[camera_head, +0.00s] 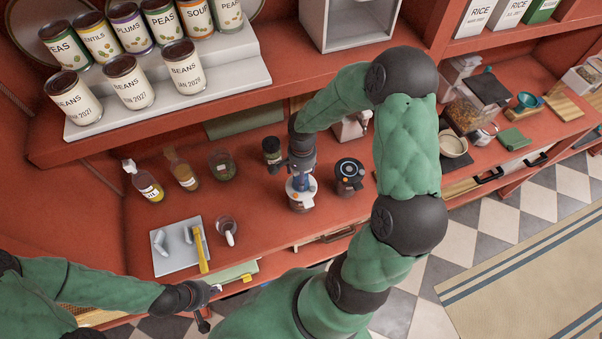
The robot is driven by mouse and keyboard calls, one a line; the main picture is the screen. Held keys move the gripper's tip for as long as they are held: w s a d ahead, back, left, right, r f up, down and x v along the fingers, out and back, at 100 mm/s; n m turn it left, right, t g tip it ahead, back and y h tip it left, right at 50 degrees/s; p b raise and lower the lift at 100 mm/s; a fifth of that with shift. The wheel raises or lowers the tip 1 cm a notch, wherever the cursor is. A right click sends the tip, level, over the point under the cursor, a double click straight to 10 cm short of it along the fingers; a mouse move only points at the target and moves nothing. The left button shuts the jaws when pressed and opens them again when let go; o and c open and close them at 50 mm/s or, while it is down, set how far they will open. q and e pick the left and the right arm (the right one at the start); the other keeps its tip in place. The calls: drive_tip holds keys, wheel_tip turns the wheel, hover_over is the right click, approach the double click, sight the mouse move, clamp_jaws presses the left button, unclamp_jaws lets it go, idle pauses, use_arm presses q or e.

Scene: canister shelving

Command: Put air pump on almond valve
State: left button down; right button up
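The pump is directly above the white top, with an orange mark, of a dark canister (300,201). Whether pump and top touch is hard to tell, and the valve is hidden beneath. No almond label is readable. A second dark canister (349,176) with a round ringed lid stands just to the right. My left gripper (207,306) is open and empty at the counter's front edge.
A grey tray (172,262) with small pale items and a yellow-handled tool lies at front left. A glass cup (227,228), a dark-lidded jar (271,150) and several bottles stand nearby. Labelled cans fill a white riser (215,75) above. Box containers (466,110) stand at right.

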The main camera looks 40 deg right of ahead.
drive_tip(key=r+b, duration=0.1)
drive_tip(key=r, duration=1.1)
drive_tip(key=shift+d+r, duration=0.15)
drive_tip(key=shift+d, duration=0.05)
drive_tip(key=shift+d, duration=0.1)
